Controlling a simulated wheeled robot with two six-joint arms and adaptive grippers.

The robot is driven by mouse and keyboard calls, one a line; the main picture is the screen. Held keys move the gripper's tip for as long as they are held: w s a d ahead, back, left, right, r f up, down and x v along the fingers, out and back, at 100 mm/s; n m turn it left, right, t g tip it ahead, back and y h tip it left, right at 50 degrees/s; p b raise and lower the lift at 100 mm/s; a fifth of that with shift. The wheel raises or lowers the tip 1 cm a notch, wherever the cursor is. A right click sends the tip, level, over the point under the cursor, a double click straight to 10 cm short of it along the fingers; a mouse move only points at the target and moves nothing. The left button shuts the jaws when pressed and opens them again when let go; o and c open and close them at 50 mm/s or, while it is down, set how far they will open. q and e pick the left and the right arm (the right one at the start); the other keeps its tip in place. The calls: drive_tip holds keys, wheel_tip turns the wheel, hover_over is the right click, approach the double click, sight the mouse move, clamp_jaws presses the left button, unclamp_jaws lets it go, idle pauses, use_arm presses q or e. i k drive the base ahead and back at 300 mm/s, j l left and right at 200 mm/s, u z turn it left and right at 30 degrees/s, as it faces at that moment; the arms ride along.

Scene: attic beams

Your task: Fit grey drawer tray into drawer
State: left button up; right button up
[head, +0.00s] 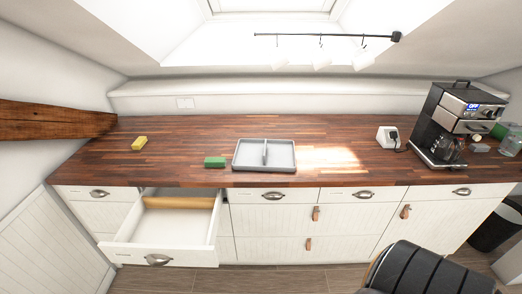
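The grey drawer tray (249,156) lies flat on the wooden worktop near its front edge, left of the middle. It is shallow, with a raised rim and a divider down its middle. The drawer (165,226) is pulled open below the worktop at the lower left. It is white inside, with a tan wooden piece (180,202) across its back, and its front part is empty. The tray is above and to the right of the open drawer, apart from it. Neither of my grippers shows in the head view.
A coffee machine (458,125) and a small white device (388,137) stand at the right. A dark ribbed seat-like object (432,272) is at the lower right. A wooden beam (50,121) juts in left.

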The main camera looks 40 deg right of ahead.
sight(165, 226)
drive_tip(key=i+z, duration=0.15)
drive_tip(key=i, duration=0.5)
drive_tip(key=i+j+z, duration=0.15)
drive_tip(key=i, duration=0.45)
